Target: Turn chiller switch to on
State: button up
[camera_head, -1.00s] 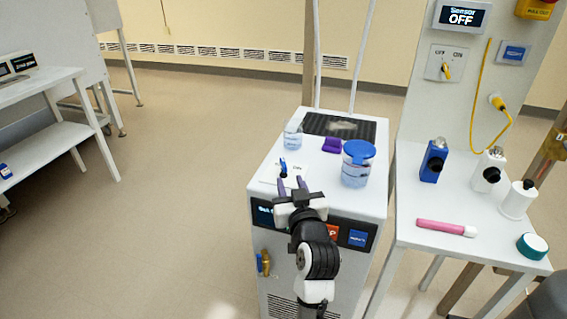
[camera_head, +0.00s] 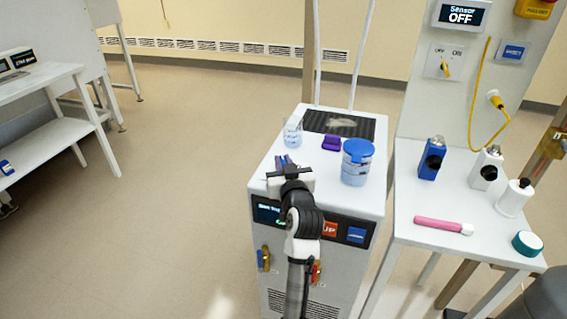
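The chiller appears to be the white floor unit (camera_head: 372,201) in the middle, with a dark display (camera_head: 268,212) on its front whose text I cannot read. My gripper (camera_head: 284,161) is over the front left of its top, fingers pointing away from me. The small blue switch on a white plate seen there earlier is now mostly or wholly hidden by my gripper and arm. I cannot tell its position or whether the fingers touch it. The fingers look close together, with no clear gap visible.
On the chiller top stand a small beaker (camera_head: 292,131), a purple block (camera_head: 331,143) and a blue-lidded jar (camera_head: 356,166). The right table (camera_head: 415,205) holds bottles and a pink tube (camera_head: 443,225). A wall panel has a yellow switch (camera_head: 445,69) and a "Sensor OFF" display (camera_head: 461,14).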

grip_shut()
jog(key=shift+r+m+h+p, duration=0.15)
jog(key=shift+m+h+p, duration=0.25)
jog(key=shift+h+p, duration=0.2)
jog(key=shift+a+h, duration=0.1)
jog(key=shift+h, duration=0.3)
jog(key=shift+m+h+p, duration=0.65)
jog(key=shift+m+h, duration=0.05)
jog(key=shift+f+m+h+b, duration=0.15)
jog(key=shift+m+h+b, duration=0.45)
jog(key=shift+h, duration=0.45)
jog(key=shift+f+m+h+b, duration=0.1)
jog(key=shift+m+h+b, duration=0.25)
jog(key=shift+m+h, duration=0.55)
jog(key=shift+h+b, duration=0.4)
jog(key=shift+h, duration=0.15)
jog(key=shift+r+m+h, duration=0.15)
jog(key=shift+m+h, duration=0.25)
jog(key=shift+h, duration=0.1)
